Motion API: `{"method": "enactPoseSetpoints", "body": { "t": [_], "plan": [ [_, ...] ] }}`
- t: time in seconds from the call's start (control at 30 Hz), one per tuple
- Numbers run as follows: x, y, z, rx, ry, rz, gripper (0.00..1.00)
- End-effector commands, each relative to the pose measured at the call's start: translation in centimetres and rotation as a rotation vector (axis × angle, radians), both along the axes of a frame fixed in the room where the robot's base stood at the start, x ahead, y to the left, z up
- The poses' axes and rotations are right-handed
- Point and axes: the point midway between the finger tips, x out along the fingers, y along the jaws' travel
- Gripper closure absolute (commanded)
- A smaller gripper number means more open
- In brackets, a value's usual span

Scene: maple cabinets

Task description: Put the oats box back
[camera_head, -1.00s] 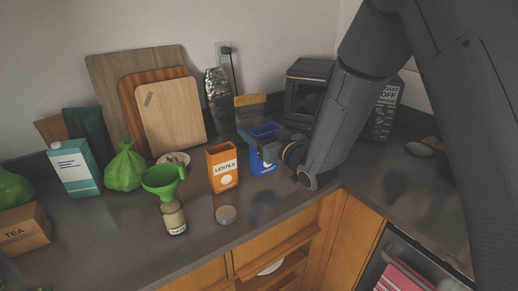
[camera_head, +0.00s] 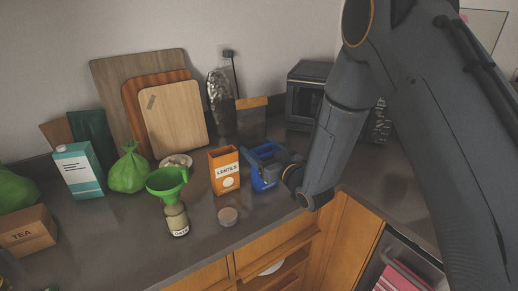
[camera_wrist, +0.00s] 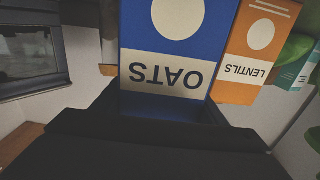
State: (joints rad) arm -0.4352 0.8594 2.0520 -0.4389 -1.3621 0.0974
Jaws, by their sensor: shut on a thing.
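The oats box (camera_head: 262,176) is blue with a pale label band and stands just right of the orange lentils box (camera_head: 224,171). In the wrist view the blue oats box (camera_wrist: 170,80) fills the middle, its lettering upside down. My gripper (camera_head: 272,162) is shut on the oats box from the right side, and the box leans a little. I cannot tell whether its base touches the counter. My gripper (camera_wrist: 165,115) shows dark at the bottom of the wrist view, and its fingertips are mostly hidden.
Cutting boards (camera_head: 172,118) lean on the wall. A dark appliance (camera_head: 303,95) stands behind my arm. The counter's front edge is close.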

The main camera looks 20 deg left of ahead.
Motion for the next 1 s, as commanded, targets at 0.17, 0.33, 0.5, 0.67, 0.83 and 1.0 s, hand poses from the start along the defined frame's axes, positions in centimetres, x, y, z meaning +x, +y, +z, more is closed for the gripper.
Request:
{"method": "enactPoseSetpoints", "body": {
  "t": [0.17, 0.33, 0.5, 0.67, 0.83, 1.0],
  "plan": [
    [0.0, 0.0, -0.2, -0.001, 0.001, 0.0, 0.17],
    [0.0, 0.0, -0.2, -0.001, 0.001, 0.0, 0.16],
    [0.0, 0.0, -0.1, 0.0, 0.0, 0.0, 0.16],
    [-0.7, -0.9, -0.1, -0.002, 0.001, -0.001, 0.16],
    [-2.8, -3.5, -0.1, -0.001, 0.001, -0.002, 0.16],
    [-5.1, -6.2, -0.1, -0.002, 0.001, -0.002, 0.16]
  ]
}}
